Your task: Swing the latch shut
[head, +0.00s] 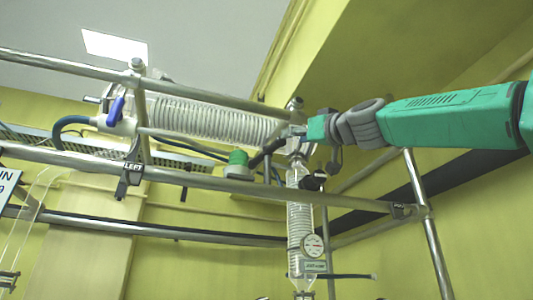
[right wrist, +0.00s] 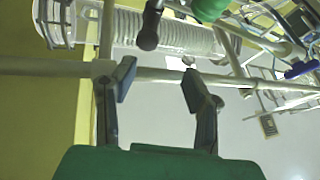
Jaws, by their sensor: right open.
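No part is clearly recognisable as the latch. A blue lever handle (head: 115,109) sits at the left end of the horizontal glass coil condenser (head: 210,120). My right gripper (head: 289,133) reaches in from the right, by the top of the vertical glass column (head: 300,215); its fingertips are hard to make out there. In the right wrist view my right gripper (right wrist: 158,85) is open and empty, its fingers spread before a metal rail (right wrist: 155,74). A dark round-ended handle (right wrist: 148,38) hangs just beyond the fingertips. My left gripper is not in view.
A green cap (head: 238,158) stands near the gripper. A round gauge (head: 312,246) is on the column.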

